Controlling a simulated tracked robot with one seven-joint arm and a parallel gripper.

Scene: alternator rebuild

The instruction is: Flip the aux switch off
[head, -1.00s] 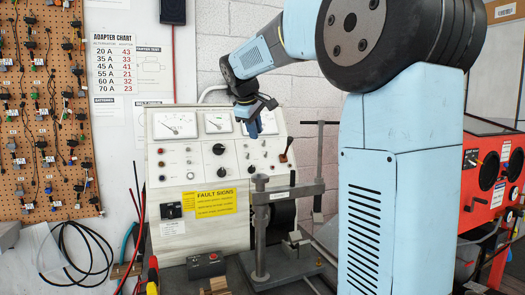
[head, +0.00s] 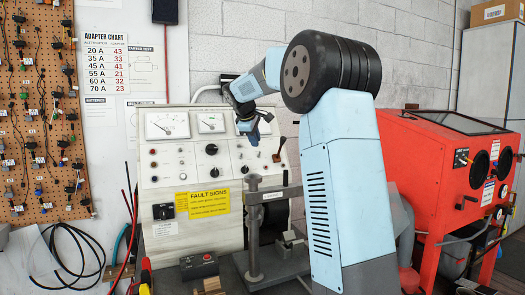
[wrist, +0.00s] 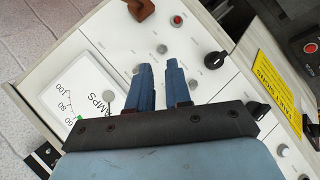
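The white test panel (head: 225,225) stands against the wall, with gauges, knobs and small switches on its sloped face. My gripper (head: 254,138) is in front of its upper right part. In the wrist view my gripper (wrist: 158,66) shows two blue fingers with a narrow gap between them and nothing held. Small silver toggles (wrist: 162,48) and (wrist: 193,83) are near the fingertips. Their labels are too small to read, so I cannot tell which is the aux switch or its position. The fingers hide part of the panel face.
A brown-red lever (head: 280,150) sticks out at the panel's right; it also shows in the wrist view (wrist: 141,9). A grey press stand (head: 254,235) and a small dark switch box (head: 199,266) stand before the panel. A red cabinet (head: 425,165) is at right.

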